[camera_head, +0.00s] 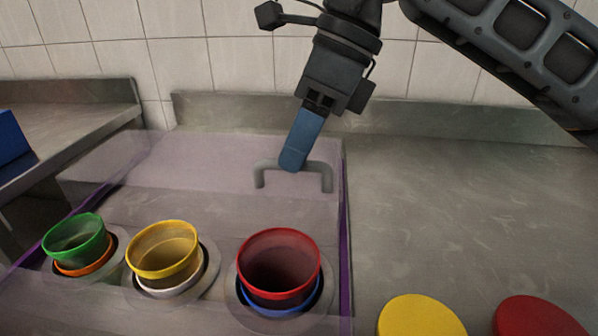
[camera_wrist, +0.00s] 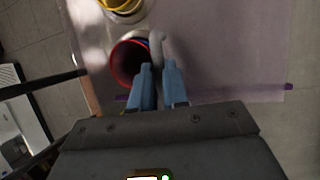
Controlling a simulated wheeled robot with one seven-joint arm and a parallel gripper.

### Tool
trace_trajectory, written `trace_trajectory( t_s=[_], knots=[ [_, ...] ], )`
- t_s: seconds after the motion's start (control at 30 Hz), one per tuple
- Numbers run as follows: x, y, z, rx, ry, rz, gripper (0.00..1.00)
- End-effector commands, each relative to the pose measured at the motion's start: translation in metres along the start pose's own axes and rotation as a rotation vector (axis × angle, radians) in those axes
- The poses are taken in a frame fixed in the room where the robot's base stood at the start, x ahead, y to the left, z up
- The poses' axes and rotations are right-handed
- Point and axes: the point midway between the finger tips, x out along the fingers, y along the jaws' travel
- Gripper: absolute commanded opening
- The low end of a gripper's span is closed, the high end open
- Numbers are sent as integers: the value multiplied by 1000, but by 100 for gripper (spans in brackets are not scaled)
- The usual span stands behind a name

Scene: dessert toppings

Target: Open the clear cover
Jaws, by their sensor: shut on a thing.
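The clear cover (camera_head: 205,165) is a see-through, faintly purple sheet in the left half of the head view, and it also shows in the wrist view (camera_wrist: 225,45). A grey arched handle (camera_head: 327,176) stands on it near its back right corner; the handle also shows in the wrist view (camera_wrist: 156,42). My gripper (camera_head: 292,164) has blue fingers that point down at the handle's crossbar. In the wrist view the fingertips (camera_wrist: 158,68) are close on both sides of the handle, gripping it. I cannot tell whether the cover is tilted.
A green cup (camera_head: 75,240), a yellow cup (camera_head: 162,252) and a red cup (camera_head: 278,265) sit in round holders in front. A yellow disc (camera_head: 420,318) and a red disc (camera_head: 537,318) lie at front right.

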Motion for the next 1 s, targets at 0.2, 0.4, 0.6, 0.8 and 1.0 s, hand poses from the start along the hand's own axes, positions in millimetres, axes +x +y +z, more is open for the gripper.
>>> trace_trajectory(
  t_s=[0.2, 0.4, 0.6, 0.8, 1.0],
  knots=[
    [-2, -7, 0, 1, 0, 0, 0],
    [-2, -8, 0, 1, 0, 0, 0],
    [-2, -8, 0, 1, 0, 0, 22],
    [-2, -7, 0, 0, 0, 1, 40],
    [-2, -7, 0, 0, 0, 1, 40]
  ],
)
